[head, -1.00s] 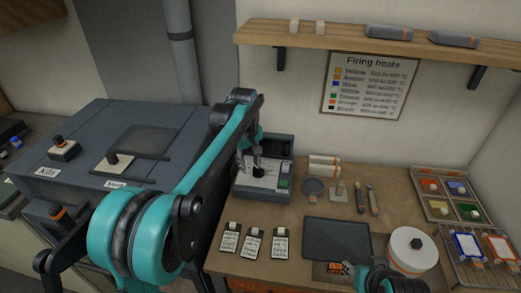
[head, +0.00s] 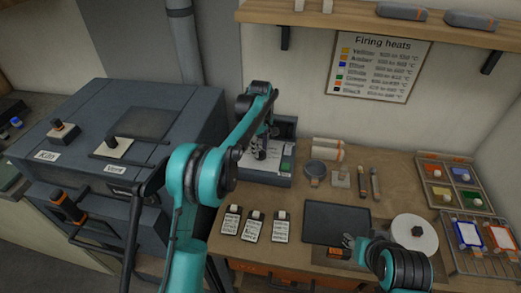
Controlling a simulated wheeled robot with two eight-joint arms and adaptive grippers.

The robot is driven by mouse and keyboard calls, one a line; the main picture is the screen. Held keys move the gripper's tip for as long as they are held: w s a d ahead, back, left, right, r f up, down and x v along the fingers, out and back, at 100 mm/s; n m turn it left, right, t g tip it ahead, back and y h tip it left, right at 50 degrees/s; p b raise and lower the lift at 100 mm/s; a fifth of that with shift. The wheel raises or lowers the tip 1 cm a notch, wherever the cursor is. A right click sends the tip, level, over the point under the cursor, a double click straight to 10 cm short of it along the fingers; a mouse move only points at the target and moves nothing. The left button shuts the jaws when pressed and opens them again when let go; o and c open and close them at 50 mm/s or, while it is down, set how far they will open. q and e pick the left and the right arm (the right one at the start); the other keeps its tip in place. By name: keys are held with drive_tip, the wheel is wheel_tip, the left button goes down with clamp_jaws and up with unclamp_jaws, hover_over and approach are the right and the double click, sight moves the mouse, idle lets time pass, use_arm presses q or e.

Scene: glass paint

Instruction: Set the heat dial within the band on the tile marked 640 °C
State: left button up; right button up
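The grey control box (head: 265,178) stands at the back left of the bench, with a pale face and a green button (head: 286,164). The dark heat dial (head: 261,155) is on that face. My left gripper (head: 259,148) points down at the dial, its fingertips at or just above it. I cannot tell whether they touch it or how far they are apart. The dial's pointer and band are too small to read. No 640 °C marking is legible. My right gripper (head: 350,242) is low over the dark mat's front edge, small and partly hidden by its arm.
Several small printed tags (head: 254,226) lie in front of the box. A dark mat (head: 335,220), a white disc (head: 414,234) and racks with coloured tiles (head: 448,186) are to the right. The kiln (head: 150,100) stands left. A firing heats chart (head: 378,65) hangs behind.

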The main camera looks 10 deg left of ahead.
use_arm(q)
drive_tip(key=shift+f, duration=0.1)
clamp_jaws()
drive_tip(key=shift+m, duration=0.3)
drive_tip(key=m+p, duration=0.1)
drive_tip(key=m, duration=0.2)
drive_tip(key=m+p, duration=0.1)
drive_tip(key=m, duration=0.3)
drive_tip(key=m+p, duration=0.1)
drive_tip(key=m, duration=0.9)
idle(0.7)
